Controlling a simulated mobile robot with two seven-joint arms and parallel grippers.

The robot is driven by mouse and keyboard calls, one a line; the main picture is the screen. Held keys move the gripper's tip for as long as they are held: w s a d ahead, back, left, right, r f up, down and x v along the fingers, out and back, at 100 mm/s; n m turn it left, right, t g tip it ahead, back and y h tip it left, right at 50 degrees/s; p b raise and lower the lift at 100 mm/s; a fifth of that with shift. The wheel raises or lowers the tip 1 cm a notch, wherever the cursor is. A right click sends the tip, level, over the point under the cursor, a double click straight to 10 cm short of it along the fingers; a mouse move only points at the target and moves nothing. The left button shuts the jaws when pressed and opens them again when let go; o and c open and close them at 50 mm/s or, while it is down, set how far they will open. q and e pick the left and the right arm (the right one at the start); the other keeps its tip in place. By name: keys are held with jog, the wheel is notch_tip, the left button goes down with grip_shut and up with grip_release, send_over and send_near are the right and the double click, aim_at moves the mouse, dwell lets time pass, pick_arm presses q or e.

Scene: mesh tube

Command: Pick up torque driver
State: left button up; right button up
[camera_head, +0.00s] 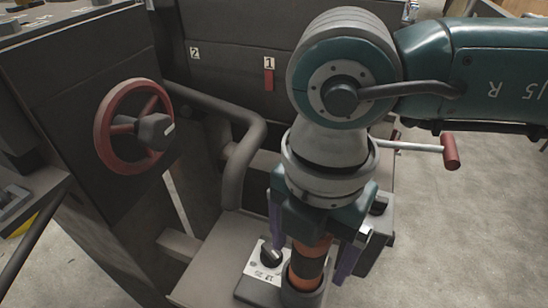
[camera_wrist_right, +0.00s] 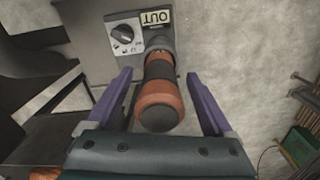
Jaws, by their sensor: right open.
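The torque driver (camera_head: 308,268) has an orange and black handle. It stands upright in a dark round holder (camera_head: 299,297) on a small panel. In the right wrist view the driver's handle (camera_wrist_right: 160,104) points toward the camera, with its lower end hidden in the holder. My right gripper (camera_head: 313,262) is open above the panel, its purple fingers on either side of the handle. In the right wrist view my right gripper (camera_wrist_right: 160,78) shows visible gaps between both fingers and the handle. My left gripper is not in view.
A black rotary knob (camera_head: 271,255) sits beside the holder, and an OUT label (camera_wrist_right: 157,17) shows near it. A bent grey pipe (camera_head: 240,150) and a red handwheel (camera_head: 134,127) are to the left. A red-ended lever (camera_head: 450,151) sticks out to the right.

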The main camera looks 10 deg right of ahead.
jog(key=shift+c, duration=0.3)
jog(key=shift+r, duration=0.1)
grip_shut()
